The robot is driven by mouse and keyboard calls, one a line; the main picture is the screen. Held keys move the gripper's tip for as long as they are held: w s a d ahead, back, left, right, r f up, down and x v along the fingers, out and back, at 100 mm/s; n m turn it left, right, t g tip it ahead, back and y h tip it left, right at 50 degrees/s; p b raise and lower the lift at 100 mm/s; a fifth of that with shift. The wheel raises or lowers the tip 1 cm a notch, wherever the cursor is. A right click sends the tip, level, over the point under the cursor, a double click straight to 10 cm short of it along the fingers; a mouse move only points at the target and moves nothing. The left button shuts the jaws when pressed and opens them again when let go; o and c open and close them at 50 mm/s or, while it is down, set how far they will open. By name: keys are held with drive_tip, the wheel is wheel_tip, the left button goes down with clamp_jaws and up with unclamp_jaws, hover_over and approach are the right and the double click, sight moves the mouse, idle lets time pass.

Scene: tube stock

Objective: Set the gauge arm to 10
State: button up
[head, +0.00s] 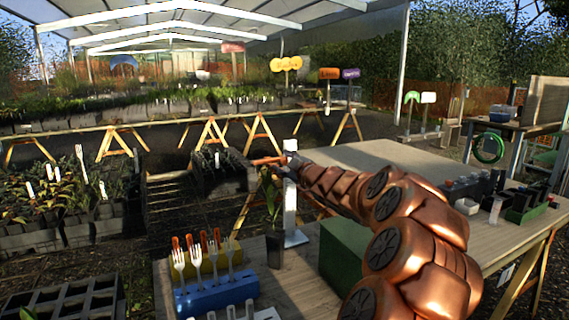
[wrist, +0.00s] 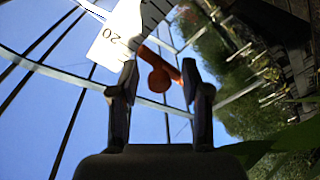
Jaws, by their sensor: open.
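The gauge is a white upright post (head: 290,205) on a flat white base, standing on the wooden bench beside a potted plant. Its orange gauge arm (head: 266,161) sticks out to the left near the top. In the wrist view the white scale plate (wrist: 112,42) shows an upside-down "20" and tick marks. The orange arm's round knob (wrist: 159,80) appears between my gripper's (wrist: 160,76) two dark fingers, which are apart. I cannot tell whether either finger touches the arm. The number the arm points at cannot be read. In the head view my gripper is small and dark beside the post.
A potted plant (head: 274,240) stands close left of the post. A green box (head: 345,250) is right of it, under my arm. A blue block (head: 215,294) holding forks is at the front left. Small tubs and a green rack (head: 525,207) stand at the bench's right.

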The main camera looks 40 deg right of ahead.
clamp_jaws()
idle(0.3)
idle(0.3)
